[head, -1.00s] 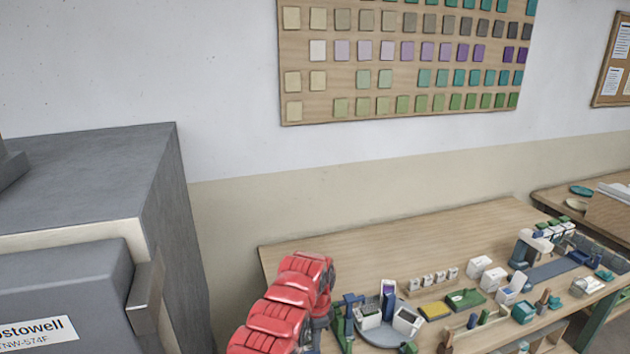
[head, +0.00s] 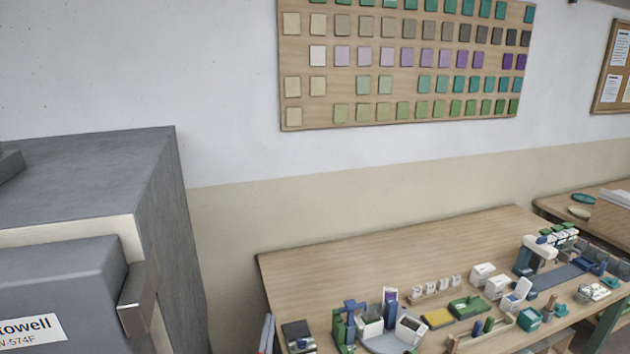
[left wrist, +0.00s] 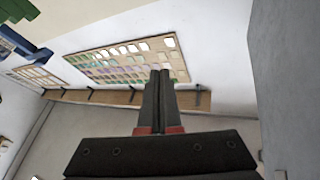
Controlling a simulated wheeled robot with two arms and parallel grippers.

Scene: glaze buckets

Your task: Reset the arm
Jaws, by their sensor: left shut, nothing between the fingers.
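My left gripper (left wrist: 160,75) shows in the left wrist view. Its two dark fingers, with red at their base, are shut together with nothing between them. Behind the fingertips, some way off, is the wall board of coloured tiles. In the head view no gripper shows clearly; only a small grey-blue and red piece shows at the bottom edge, left of the table, and I cannot tell what it is. My right gripper is in neither view.
A wooden worktable (head: 400,250) carries boxes, racks and small tools along its front. A large grey kiln-like cabinet (head: 90,180) stands at the left. A tile board (head: 300,65) hangs on the wall. The table's back left surface is bare.

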